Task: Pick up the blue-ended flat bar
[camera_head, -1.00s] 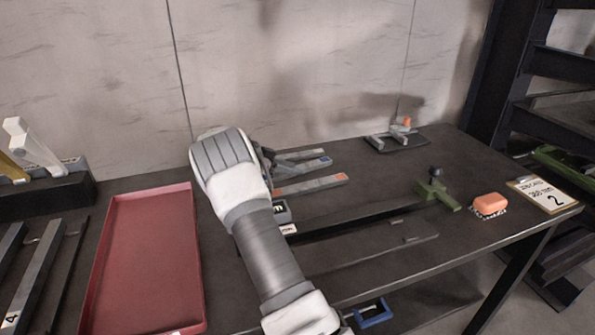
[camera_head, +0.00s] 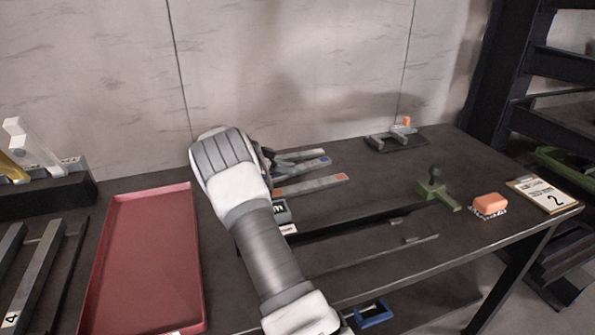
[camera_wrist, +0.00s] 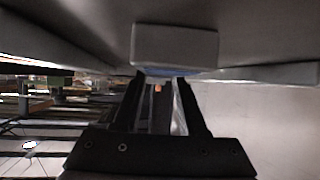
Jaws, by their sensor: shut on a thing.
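The blue-ended flat bar (camera_head: 305,166) is grey with a blue mark near its right end. It lies among other bars near the back wall in the head view, its left part hidden behind my arm. In the wrist view a grey bar end (camera_wrist: 176,45) with blue on its underside is close in front of my gripper (camera_wrist: 160,78). My fingers are shut on this bar, though the exact contact is hard to see. In the head view my arm hides the fingers.
An orange-ended bar (camera_head: 312,185) lies just in front, and another grey bar (camera_head: 300,154) lies just behind. A red tray (camera_head: 150,262) is to the left. A green clamp (camera_head: 437,192), an orange block (camera_head: 489,204) and a sign numbered 2 (camera_head: 541,194) are to the right.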

